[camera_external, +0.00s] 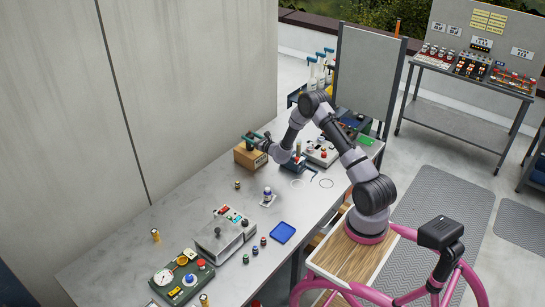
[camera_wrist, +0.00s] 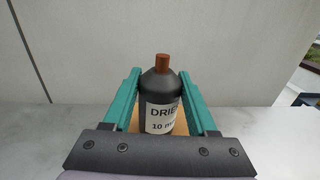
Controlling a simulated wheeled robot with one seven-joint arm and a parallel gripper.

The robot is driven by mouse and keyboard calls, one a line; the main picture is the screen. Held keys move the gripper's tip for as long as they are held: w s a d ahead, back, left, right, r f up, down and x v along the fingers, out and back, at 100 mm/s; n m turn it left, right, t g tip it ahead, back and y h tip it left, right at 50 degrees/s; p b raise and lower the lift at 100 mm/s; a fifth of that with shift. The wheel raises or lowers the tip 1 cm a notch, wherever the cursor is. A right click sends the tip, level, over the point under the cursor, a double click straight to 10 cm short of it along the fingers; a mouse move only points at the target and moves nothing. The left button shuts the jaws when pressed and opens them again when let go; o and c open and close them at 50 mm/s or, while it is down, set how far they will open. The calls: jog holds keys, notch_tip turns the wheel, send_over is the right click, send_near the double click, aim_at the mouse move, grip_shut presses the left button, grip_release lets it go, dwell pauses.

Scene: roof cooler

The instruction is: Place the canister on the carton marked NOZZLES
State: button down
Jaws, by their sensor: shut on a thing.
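In the wrist view a dark grey canister (camera_wrist: 160,88) with a brown cap and a white label starting "DRIE" stands upright between the teal fingers of my gripper (camera_wrist: 160,105). The fingers are shut on it from both sides. In the external view my gripper (camera_external: 254,138) is at a brown carton (camera_external: 246,156) on the bench, at its top. A tan patch of the carton (camera_wrist: 126,125) shows behind and below the canister in the wrist view. I cannot tell whether the canister touches the carton. The carton's marking is not readable.
The long grey bench (camera_external: 165,222) has free room left of the carton. A white and blue bottle (camera_external: 267,196), a grey device (camera_external: 225,232), a blue tray (camera_external: 282,232) and a green panel (camera_external: 182,277) stand along it. A tall wall (camera_external: 190,90) rises behind.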

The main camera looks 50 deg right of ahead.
jog(key=shift+f, duration=0.1)
jog(key=shift+c, duration=1)
grip_release()
